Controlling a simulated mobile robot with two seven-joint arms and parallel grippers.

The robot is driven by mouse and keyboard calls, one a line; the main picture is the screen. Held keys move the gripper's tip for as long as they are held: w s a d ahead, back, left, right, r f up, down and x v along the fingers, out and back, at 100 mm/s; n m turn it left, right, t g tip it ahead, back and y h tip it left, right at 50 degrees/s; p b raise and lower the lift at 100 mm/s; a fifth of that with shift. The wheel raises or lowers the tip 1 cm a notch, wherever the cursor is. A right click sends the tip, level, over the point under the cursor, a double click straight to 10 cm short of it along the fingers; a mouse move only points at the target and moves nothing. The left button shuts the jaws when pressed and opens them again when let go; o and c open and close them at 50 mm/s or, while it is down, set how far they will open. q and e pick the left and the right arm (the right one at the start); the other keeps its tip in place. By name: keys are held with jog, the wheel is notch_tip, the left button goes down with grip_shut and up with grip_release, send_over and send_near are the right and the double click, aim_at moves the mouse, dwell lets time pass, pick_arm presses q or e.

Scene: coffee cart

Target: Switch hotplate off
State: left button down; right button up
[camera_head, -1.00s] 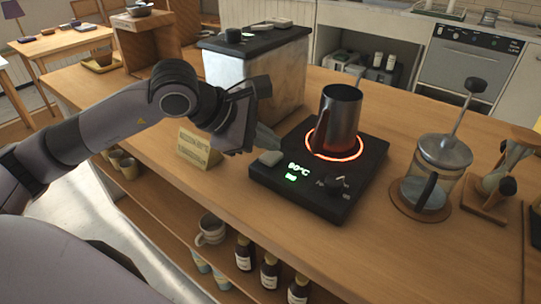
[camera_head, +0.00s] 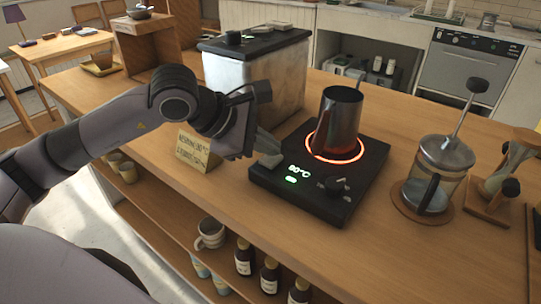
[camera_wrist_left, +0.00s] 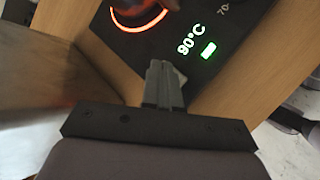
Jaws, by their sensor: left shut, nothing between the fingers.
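The black hotplate (camera_head: 300,205) lies on the wooden counter, its ring (camera_head: 336,158) glowing red-orange. Its display (camera_head: 299,171) reads 90°C, with a green light below, also lit in the left wrist view (camera_wrist_left: 208,49). A dark metal pitcher (camera_head: 338,120) stands on the ring. My right gripper is not in view.
A small sign (camera_head: 198,150) stands left of the hotplate, near my left wrist. A metal-sided box (camera_head: 255,75) is behind it. A French press (camera_head: 436,175) and a wooden stand (camera_head: 497,185) are to the right.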

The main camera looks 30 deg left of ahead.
aim_at(266, 160)
pick_arm(q)
jog(key=shift+f+b, duration=0.3)
jog(key=shift+r, duration=0.15)
dwell(0.3)
jog(key=shift+r+p, duration=0.55)
jog(key=shift+r, duration=0.3)
notch_tip(266, 160, up, 6)
jog(key=p, duration=0.3)
jog(key=shift+s+a, duration=0.1)
dwell(0.5)
